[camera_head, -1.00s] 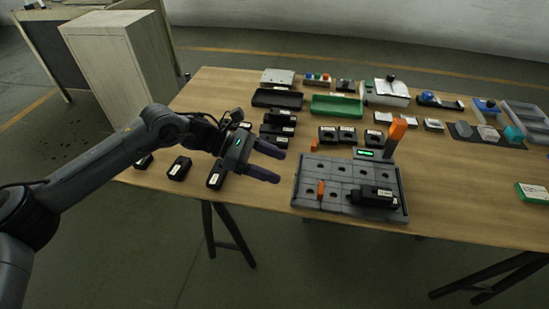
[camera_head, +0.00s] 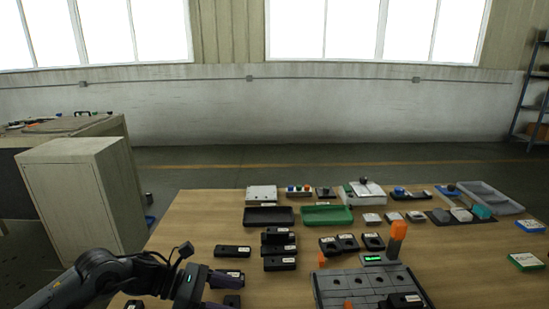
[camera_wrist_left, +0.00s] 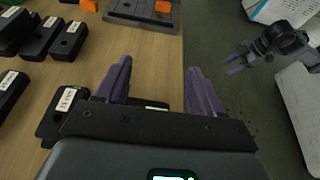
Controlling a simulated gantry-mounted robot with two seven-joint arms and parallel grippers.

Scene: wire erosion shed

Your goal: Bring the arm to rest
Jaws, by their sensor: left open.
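My left arm (camera_head: 88,283) comes in from the lower left in the head view. Its gripper (camera_head: 212,296) is low over the table's front left, and its fingers are partly cut off by the picture's bottom edge. In the left wrist view the left gripper (camera_wrist_left: 157,72) has its two purple fingers spread, with nothing between them. It hangs over the table's front edge, beside labelled black modules. A second gripper with purple fingers (camera_wrist_left: 236,64), seemingly my right one, shows at the upper right over the floor, away from the table. Its opening is unclear.
Black modules (camera_head: 279,263) lie close to the left gripper. A grey fixture (camera_head: 345,284) with an orange-topped post (camera_head: 397,238) stands to the right. Black (camera_head: 268,217) and green (camera_head: 327,216) trays are behind. A cabinet (camera_head: 72,205) stands left of the table (camera_head: 190,217).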

